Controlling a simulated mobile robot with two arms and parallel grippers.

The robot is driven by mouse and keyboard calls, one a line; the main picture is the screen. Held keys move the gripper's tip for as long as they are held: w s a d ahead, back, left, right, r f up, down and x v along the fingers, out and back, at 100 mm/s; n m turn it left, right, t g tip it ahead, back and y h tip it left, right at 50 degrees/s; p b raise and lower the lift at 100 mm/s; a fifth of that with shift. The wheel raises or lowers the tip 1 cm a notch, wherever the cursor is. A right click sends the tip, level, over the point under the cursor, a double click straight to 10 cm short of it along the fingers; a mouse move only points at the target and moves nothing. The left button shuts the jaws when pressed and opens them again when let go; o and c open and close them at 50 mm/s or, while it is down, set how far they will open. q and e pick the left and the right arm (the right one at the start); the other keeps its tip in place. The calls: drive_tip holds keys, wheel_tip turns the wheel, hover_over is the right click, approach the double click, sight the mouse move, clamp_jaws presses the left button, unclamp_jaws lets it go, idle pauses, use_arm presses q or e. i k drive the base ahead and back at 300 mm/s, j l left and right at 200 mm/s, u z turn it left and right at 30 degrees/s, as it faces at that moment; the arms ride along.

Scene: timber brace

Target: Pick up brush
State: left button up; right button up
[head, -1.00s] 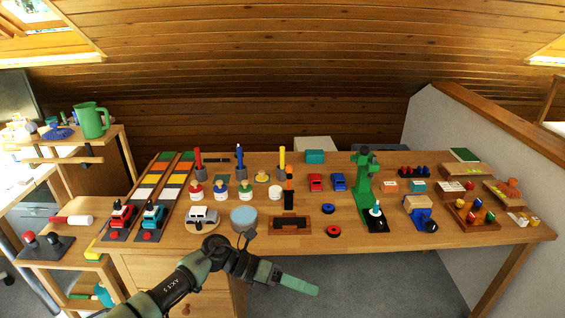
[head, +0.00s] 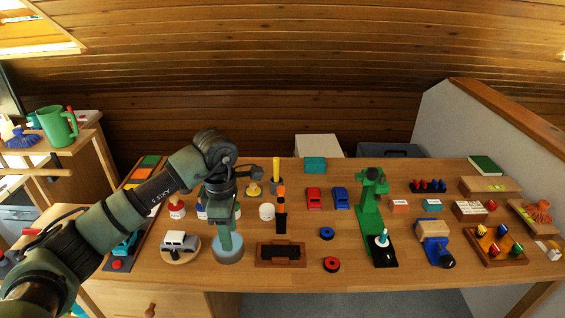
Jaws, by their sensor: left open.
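No thing here is plainly the brush. A slim orange and black tool (head: 281,208) lies at the middle of the table, and a blue bristly thing (head: 22,138) sits on the left side shelf; I cannot tell which of them, if either, is the brush. My left gripper (head: 228,244) is open and points down over a round light-blue lidded tin (head: 219,257), left of the orange and black tool. It holds nothing that I can see. Its fingertips overlap the tin in the picture; contact is unclear. My right gripper is out of view.
A silver toy car (head: 179,241) stands left of the tin. A dark tray-like block (head: 281,253) lies to its right. A green stand (head: 370,205) rises farther right. My left arm hides part of the table's left side, including several small figures.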

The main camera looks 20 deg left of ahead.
sight(277, 160)
drive_tip(key=i, duration=1.3)
